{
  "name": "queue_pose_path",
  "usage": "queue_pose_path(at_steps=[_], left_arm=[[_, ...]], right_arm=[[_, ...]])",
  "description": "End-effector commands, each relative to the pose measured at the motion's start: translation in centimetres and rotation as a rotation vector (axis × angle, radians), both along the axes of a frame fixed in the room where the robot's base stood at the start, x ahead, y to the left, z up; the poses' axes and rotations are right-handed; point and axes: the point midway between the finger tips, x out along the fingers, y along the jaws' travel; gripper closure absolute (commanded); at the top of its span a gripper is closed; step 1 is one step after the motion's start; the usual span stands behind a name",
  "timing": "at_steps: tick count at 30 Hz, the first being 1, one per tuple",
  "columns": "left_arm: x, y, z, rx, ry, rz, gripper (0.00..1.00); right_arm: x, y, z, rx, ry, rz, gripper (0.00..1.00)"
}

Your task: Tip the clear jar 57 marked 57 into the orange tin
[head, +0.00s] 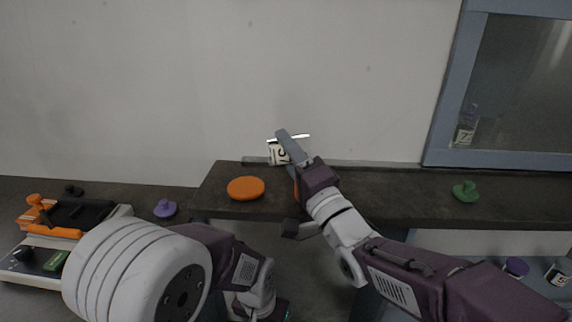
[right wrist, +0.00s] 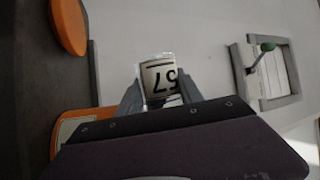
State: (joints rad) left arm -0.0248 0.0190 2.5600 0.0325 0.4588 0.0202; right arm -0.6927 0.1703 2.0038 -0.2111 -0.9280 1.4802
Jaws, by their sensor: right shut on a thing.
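The clear jar 57 (head: 274,155) has a white label with dark digits. In the right wrist view the jar (right wrist: 158,76) sits between both fingers, its 57 upside down. My right gripper (head: 285,148) is shut on it, holding it up in front of the wall above the shelf's back edge. How far the jar is tilted is hard to tell. The orange tin (head: 297,193) is mostly hidden behind my right gripper; an orange part of it shows at the lower left of the right wrist view (right wrist: 64,126). My left arm shows, but its gripper does not.
A round orange disc (head: 245,188) lies on the dark shelf (head: 400,197), left of the tin. A green knobbed piece (head: 465,191) stands at the right. A purple knobbed piece (head: 165,208) and an orange-and-white device (head: 50,235) are at the left. The shelf between tin and green piece is clear.

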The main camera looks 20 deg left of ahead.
Motion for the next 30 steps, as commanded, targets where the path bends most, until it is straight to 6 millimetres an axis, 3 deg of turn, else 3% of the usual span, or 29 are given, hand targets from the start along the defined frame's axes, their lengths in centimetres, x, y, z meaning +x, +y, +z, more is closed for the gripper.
queue_pose_path(at_steps=[1, 12, 30], left_arm=[[0.0, 0.0, -1.3, 0.000, 0.000, 0.000, 0.29], [0.0, 0.0, -5.2, 0.000, 0.000, 0.000, 0.29], [0.0, 0.0, -5.8, 0.000, 0.000, 0.000, 0.29]], right_arm=[[-0.1, 0.0, -0.7, 0.033, 0.011, 0.002, 1.00], [0.3, -0.8, 0.4, 0.324, 0.137, 0.002, 1.00], [0.5, -1.2, 1.2, 0.415, 0.179, 0.000, 1.00]])
